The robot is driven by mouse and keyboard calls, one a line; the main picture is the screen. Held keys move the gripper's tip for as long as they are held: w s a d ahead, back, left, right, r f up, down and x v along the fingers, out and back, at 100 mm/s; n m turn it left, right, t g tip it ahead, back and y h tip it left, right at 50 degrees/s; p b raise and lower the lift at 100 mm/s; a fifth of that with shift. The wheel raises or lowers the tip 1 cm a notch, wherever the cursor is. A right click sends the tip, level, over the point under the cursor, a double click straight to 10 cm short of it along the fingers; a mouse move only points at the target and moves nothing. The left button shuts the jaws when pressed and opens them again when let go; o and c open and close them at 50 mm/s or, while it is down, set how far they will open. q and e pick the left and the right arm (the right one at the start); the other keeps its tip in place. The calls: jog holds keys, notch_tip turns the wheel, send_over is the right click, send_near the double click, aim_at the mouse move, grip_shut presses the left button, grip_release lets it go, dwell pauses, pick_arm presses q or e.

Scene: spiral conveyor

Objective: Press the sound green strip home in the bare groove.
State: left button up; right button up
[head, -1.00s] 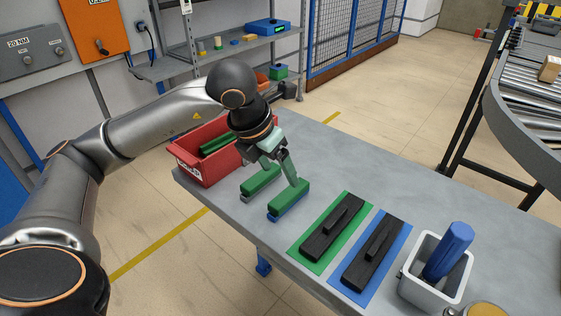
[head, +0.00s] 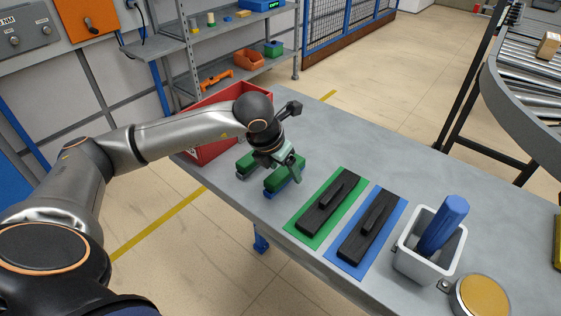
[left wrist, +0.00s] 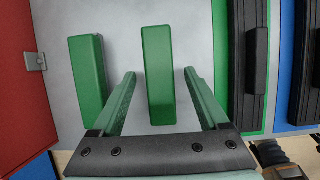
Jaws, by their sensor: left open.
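Two green strips lie side by side on the grey table. The left one (head: 245,166) has a grey underside; the right one (head: 281,179) has a blue underside. Both show in the left wrist view, the left strip (left wrist: 88,80) and the right strip (left wrist: 158,75). My left gripper (head: 292,170) is open and low over the right strip. In the left wrist view its fingers (left wrist: 158,88) stand on either side of that strip, with gaps. Both strips look whole from above. I cannot make out a bare groove. My right gripper is not in view.
A green mat (head: 301,238) and a blue mat (head: 340,266) each carry a black block. A grey container (head: 420,265) holds a blue cylinder, with a gold-topped round item (head: 482,296) beside it. A red bin (head: 205,150) stands behind my arm.

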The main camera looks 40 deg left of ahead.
pick_arm(q)
grip_shut()
dwell(1.2)
